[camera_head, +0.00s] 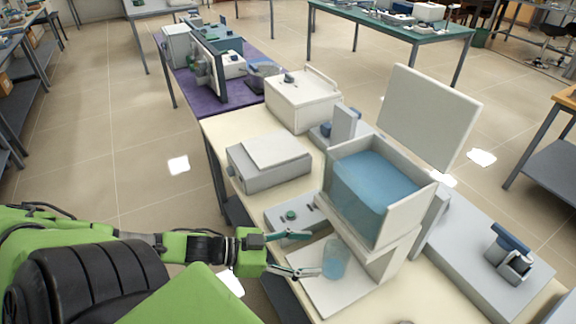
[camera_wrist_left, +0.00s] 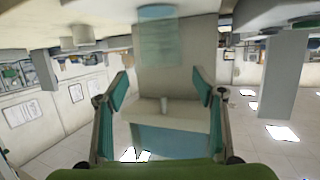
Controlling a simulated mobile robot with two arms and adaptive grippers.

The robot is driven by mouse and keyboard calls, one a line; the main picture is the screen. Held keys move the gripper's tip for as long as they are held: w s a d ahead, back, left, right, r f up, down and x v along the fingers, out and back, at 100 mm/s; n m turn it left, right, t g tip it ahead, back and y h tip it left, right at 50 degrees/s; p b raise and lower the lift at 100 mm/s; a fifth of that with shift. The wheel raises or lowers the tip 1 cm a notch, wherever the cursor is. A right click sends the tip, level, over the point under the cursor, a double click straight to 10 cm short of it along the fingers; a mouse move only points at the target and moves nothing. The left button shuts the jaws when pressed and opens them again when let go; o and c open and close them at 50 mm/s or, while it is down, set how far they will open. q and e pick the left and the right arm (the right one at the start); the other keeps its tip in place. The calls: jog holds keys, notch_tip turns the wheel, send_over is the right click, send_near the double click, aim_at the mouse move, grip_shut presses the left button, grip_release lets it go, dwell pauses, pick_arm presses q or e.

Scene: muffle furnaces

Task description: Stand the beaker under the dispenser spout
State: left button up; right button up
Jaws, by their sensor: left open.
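The beaker (camera_head: 335,259) is a clear, bluish glass standing upright on the pale base plate (camera_head: 335,290) of the dispenser. The dispenser has an open-topped tank of blue liquid (camera_head: 376,190), which overhangs the beaker. In the left wrist view, which is upside down, the beaker (camera_wrist_left: 158,38) and the small grey spout (camera_wrist_left: 164,104) lie nearly in line, with a gap between them. My left gripper (camera_head: 309,253) is open and empty, its fingertips just left of the beaker and pointing at it. The spout is hidden in the head view. My right gripper is not in view.
A grey flat-topped device (camera_head: 268,160) and a white box (camera_head: 302,102) stand farther back on the cream table. A grey instrument (camera_head: 490,252) is to the right.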

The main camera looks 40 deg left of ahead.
pick_arm(q)
jog(key=shift+p+v, duration=0.55)
jog(key=shift+v, duration=1.75)
jog(key=a+f+n+y, duration=0.2)
jog(key=a+f+y, duration=0.2)
jog(key=a+f, duration=0.5)
jog(key=s+a+f+n+g+y, duration=0.1)
jog(key=s+a+f+n+y, duration=0.2)
jog(key=f, duration=0.6)
jog(key=s+a+f+g+y, duration=0.15)
jog(key=s+a+f, duration=0.35)
jog(key=f, duration=0.5)
jog(key=s+d+f+n+g+y, duration=0.1)
jog(key=s+d+f+g, duration=0.1)
jog(key=s+d+f, duration=0.4)
jog(key=s+d+f+g+y, duration=0.1)
jog(key=s+d+f+g, duration=0.25)
jog(key=s+f, duration=0.45)
jog(key=s+d+f+g, duration=0.1)
jog(key=s+d+f, duration=0.1)
jog(key=d, duration=0.2)
jog(key=s+d+f+h, duration=0.1)
jog(key=s+d+f, duration=0.1)
jog(key=d, duration=0.3)
jog(key=s+d+f+m+g, duration=0.1)
jog(key=s+d+f, duration=0.1)
jog(key=d, duration=0.3)
jog(key=shift+s+f+g, duration=0.3)
jog(key=shift+s+f, duration=0.05)
jog(key=shift+s, duration=0.15)
